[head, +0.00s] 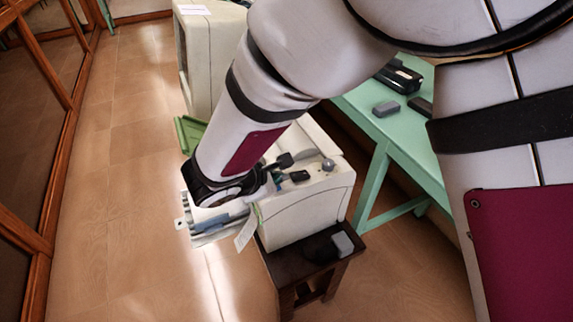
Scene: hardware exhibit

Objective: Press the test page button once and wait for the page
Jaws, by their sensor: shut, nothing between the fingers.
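A cream printer (305,212) stands on a small dark wooden stool (290,275). My arm reaches down over it from the upper right and hides much of its left and rear top. My gripper (290,169) is at the printer's top, with its dark fingers low over the surface; it is shut and holds nothing. A round grey knob-like part (328,165) sits on the top, to the right of the fingers. I cannot tell which part is the test page button, or whether the fingers touch anything. A tray-like part (212,226) sticks out at the left; no printed page can be made out.
A pale tag (247,229) hangs at the printer's left front. A small grey block (343,243) lies on the stool. A mint-green table (364,122) with dark items stands behind right. A large cream cabinet (207,55) stands behind. The tiled floor at left is clear.

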